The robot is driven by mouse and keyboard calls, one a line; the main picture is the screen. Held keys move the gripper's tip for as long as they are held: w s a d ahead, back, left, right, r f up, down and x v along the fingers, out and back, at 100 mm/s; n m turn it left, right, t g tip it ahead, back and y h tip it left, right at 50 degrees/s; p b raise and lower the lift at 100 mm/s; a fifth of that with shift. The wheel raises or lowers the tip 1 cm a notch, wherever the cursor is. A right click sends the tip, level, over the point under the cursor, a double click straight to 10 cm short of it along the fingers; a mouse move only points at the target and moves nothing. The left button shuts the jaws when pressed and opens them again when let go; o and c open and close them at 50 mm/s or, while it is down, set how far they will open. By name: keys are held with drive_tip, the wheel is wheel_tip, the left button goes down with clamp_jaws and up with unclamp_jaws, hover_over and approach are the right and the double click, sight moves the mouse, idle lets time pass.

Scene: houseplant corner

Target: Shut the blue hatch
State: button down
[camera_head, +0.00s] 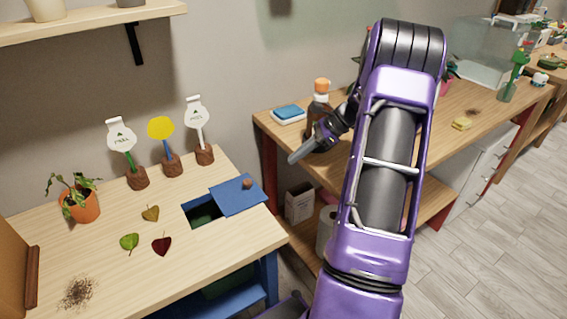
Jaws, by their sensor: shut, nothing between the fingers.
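The blue hatch (237,197) is a flat blue panel with a small brown knob (247,184) on the light wood table. It lies to the right of a rectangular opening (203,213) in the tabletop and covers only part of it; the dark inside shows at the left. My gripper (293,159) is shut and empty. It is in the air to the upper right of the hatch, apart from it, with its fingers pointing left and down.
A potted plant (81,204), several loose leaves (161,244) and a soil patch (78,292) are on the table (105,235). Signs on brown bases stand along its back. An orange-capped bottle (318,103) stands on the right bench, behind my gripper.

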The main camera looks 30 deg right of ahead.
drive_tip(key=x, duration=0.4)
drive_tip(key=a+r+b+x, duration=0.1)
drive_tip(key=x, duration=0.7)
drive_tip(key=shift+w+a+r+b, duration=0.2)
drive_tip(key=shift+w+r+b, duration=0.05)
drive_tip(key=shift+w+b, duration=0.15)
drive_tip(key=shift+a, duration=0.1)
drive_tip(key=p, duration=0.1)
approach(227, 203)
drive_tip(key=w+a, duration=0.1)
drive_tip(key=a, duration=0.1)
drive_tip(key=w+a+f, duration=0.1)
drive_tip(key=a, duration=0.1)
drive_tip(key=w+a+f, duration=0.1)
drive_tip(key=a, duration=0.1)
drive_tip(key=shift+w+a+f, duration=0.15)
drive_tip(key=shift+w, duration=0.05)
